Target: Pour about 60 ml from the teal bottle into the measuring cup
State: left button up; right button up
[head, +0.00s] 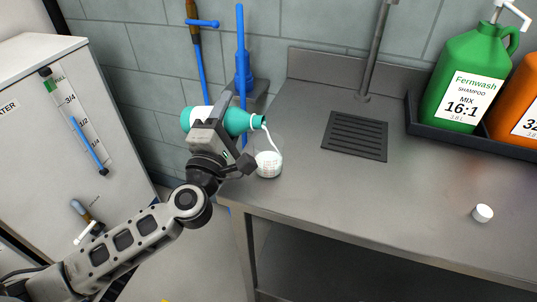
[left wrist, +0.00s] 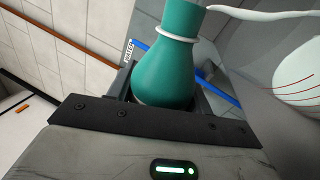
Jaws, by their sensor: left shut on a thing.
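The teal bottle (head: 238,121) lies nearly on its side in my left gripper (head: 214,126), its mouth to the right. The gripper is shut on the bottle, around a white label. A white stream runs from the mouth down to the clear measuring cup (head: 268,164), which stands upright at the counter's left end. White liquid and red marks show in the cup; I cannot read the level. In the left wrist view the bottle (left wrist: 167,72) sits between the fingers, and the cup (left wrist: 300,78) with red lines is at the right edge. My right gripper is not in view.
A white cap (head: 482,213) lies on the steel counter (head: 340,195). A dark drain grate (head: 355,136) and a metal pipe are behind. Green (head: 466,82) and orange (head: 519,100) jugs stand in a black tray at right. A white tank is at left.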

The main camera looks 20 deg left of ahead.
pick_arm(q)
jog(key=shift+n+y, duration=0.3)
jog(key=shift+n, duration=0.6)
notch_tip(320, 180, up, 4)
jog(key=shift+r+p, duration=0.1)
jog(key=shift+p, duration=0.45)
jog(key=shift+f, duration=0.25)
jog(key=shift+n, duration=0.5)
